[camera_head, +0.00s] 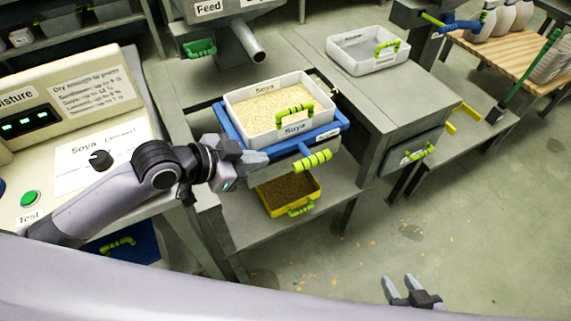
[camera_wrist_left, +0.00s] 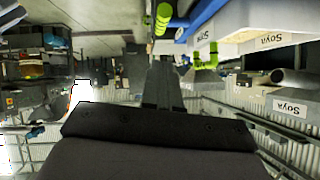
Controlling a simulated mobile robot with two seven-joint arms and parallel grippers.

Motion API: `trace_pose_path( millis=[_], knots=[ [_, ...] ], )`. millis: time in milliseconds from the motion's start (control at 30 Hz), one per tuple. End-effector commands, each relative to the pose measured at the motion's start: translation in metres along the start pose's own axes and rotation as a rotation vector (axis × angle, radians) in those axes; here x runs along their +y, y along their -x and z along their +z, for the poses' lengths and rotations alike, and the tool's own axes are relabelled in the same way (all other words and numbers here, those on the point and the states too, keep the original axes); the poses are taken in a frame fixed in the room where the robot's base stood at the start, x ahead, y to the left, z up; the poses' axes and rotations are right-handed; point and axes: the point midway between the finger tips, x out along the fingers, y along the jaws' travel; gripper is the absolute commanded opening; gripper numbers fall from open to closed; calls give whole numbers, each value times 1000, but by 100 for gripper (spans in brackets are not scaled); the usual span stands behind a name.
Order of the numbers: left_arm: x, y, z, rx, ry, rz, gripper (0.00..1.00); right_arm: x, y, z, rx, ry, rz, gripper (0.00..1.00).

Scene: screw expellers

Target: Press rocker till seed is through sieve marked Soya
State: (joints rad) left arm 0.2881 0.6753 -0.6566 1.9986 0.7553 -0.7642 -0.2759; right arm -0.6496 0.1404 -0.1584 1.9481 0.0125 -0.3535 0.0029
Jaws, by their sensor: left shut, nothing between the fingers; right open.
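The white sieve marked Soya (camera_head: 318,121) holds pale seed (camera_head: 268,104) and sits in the blue rocker frame (camera_head: 232,134). A blue stem with a green grip (camera_head: 312,160) sticks out from the rocker's front. In the left wrist view a green grip (camera_wrist_left: 163,18) and the sieve (camera_wrist_left: 240,46) show near the top. My left gripper (camera_head: 262,157) is shut and empty, to the left of the rocker's grip and apart from it. Its dark fingers (camera_wrist_left: 163,85) also show in the left wrist view. My right gripper (camera_head: 398,283) is open and empty over the floor.
A yellow tray (camera_head: 317,194) with dark contents stands on the shelf below the rocker. The moisture meter (camera_head: 70,110) is at the left, the Feed hopper (camera_head: 225,12) behind. A white tray (camera_head: 342,58) stands on the bench. Floor at the lower right is mostly clear, with scattered seeds.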

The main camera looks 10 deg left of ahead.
Motion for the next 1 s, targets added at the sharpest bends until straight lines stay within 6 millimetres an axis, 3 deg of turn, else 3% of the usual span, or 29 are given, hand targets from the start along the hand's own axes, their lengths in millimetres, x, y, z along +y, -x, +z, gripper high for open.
trace_pose_path(
  millis=[500, 700, 1000],
  knots=[
    [1, -86, -1, 1, 0, 1, 0, -1, -4, 5, 1, -2, -1, 43],
    [1, -103, 21, -1, 0, 1, 0, -1, -7, 9, -1, -3, -1, 43],
    [0, -110, 28, 1, -2, 0, 0, -2, -7, 7, 2, -5, -3, 43]
  ],
)
